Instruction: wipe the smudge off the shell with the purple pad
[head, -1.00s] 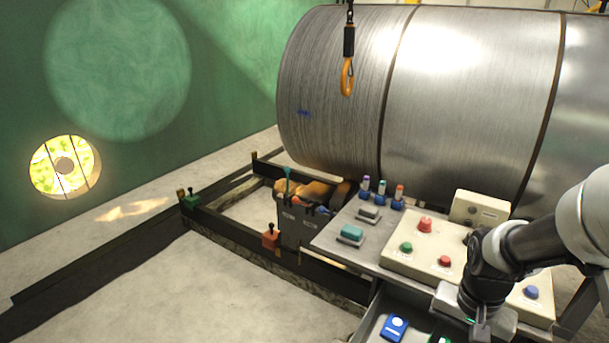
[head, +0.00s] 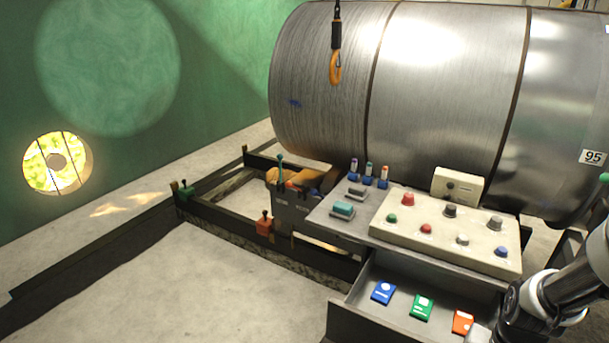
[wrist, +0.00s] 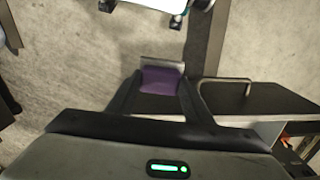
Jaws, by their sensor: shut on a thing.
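The shell is a large brushed-metal cylinder (head: 440,80) lying on its side across the back in the head view. A small blue smudge (head: 295,103) shows on its left part. In the wrist view my gripper (wrist: 160,90) is shut on the purple pad (wrist: 160,80), which sits between the fingers. The gripper is well away from the shell, over the floor. In the head view my arm is at the lower right, and the pad cannot be made out there.
A control panel (head: 445,222) with several knobs stands before the shell. Below it an open drawer (head: 390,328) holds blue, green and orange cards. A grey bin (head: 290,210) stands left of the panel. Floor at lower left is clear.

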